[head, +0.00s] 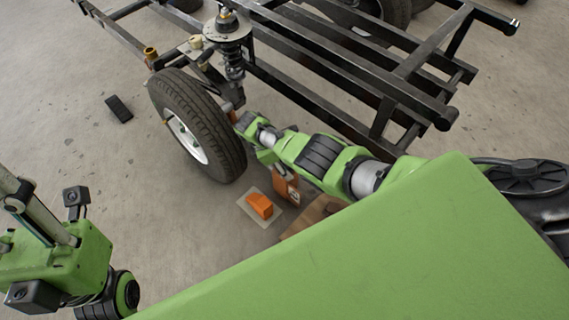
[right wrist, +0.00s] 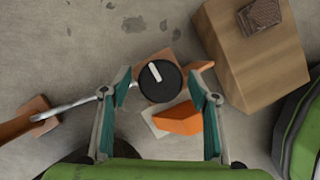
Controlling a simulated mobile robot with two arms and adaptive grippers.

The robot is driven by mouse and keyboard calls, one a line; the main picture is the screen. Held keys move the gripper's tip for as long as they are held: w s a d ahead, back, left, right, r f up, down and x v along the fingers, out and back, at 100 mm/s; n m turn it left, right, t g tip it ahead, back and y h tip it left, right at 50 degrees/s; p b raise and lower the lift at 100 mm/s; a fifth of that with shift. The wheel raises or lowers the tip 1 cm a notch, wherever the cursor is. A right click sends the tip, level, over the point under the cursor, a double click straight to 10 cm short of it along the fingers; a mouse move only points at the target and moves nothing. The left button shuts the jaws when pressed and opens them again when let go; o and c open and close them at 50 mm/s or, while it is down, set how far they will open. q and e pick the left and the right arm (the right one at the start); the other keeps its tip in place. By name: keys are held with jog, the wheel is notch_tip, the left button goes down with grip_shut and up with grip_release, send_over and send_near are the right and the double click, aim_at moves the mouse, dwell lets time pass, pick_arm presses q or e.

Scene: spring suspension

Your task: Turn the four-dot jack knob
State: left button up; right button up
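A round black knob (right wrist: 158,81) with a white bar mark sits on a brown block (right wrist: 150,57) in the right wrist view. No dots can be made out on it. My right gripper (right wrist: 159,76) is open. Its two teal fingers stand apart on either side of the knob, with visible gaps. The brown jack body (head: 286,183) shows below my right arm in the head view, and the arm hides much of it. My left arm is at the lower left of the head view; its fingers are not visible.
An orange wedge (head: 259,205) lies on a pale plate (head: 274,221) beside the jack. A wooden box (right wrist: 250,75) stands right of the knob. A metal rod (right wrist: 75,106) extends left. A tyre (head: 203,120) and black frame (head: 330,120) stand close by. Floor at left is mostly clear.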

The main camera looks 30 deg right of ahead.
jog(key=v, duration=1.2)
jog(key=shift+a+f, duration=0.1)
dwell(0.5)
